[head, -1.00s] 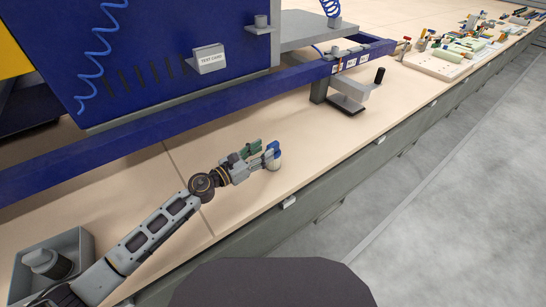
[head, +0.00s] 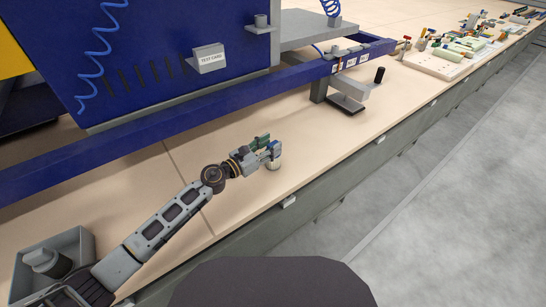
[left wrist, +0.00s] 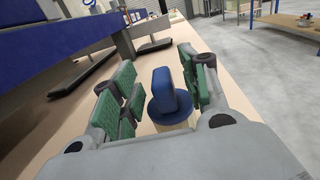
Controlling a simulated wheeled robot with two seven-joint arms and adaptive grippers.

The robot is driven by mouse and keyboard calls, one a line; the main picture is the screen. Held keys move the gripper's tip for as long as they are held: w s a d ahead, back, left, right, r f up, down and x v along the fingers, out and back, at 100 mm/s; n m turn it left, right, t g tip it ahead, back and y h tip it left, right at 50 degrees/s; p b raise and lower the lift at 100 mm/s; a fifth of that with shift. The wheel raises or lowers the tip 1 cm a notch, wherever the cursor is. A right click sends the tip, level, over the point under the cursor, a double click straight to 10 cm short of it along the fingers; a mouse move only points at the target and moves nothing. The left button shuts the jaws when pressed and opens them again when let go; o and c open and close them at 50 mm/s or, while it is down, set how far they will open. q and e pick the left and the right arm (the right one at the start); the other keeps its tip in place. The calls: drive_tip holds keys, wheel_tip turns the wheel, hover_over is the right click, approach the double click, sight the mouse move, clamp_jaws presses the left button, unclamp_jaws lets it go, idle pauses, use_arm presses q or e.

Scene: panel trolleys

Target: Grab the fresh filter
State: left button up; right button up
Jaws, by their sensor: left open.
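The fresh filter, a pale cylinder with a blue cap and upright blue grip tab (head: 274,163), stands on the beige bench near its front edge. Its blue top (left wrist: 168,95) shows in the left wrist view. My left gripper (head: 265,148) is open at the height of the filter's top. In the left wrist view its green-padded fingers (left wrist: 163,88) stand on both sides of the blue tab, with a visible gap on the left side. The filter's lower body is mostly hidden in the wrist view. My right gripper is not in view.
A grey bin (head: 84,243) holding a grey cylindrical part (head: 44,262) stands at the lower left. A blue frame rail (head: 215,117) of the machine labelled TEST CARN runs behind the filter. Several tools lie on a pale board (head: 432,66) at far right.

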use_arm(q)
drive_tip(key=shift+x, duration=0.85)
drive_tip(key=shift+c, duration=0.4)
clamp_jaws()
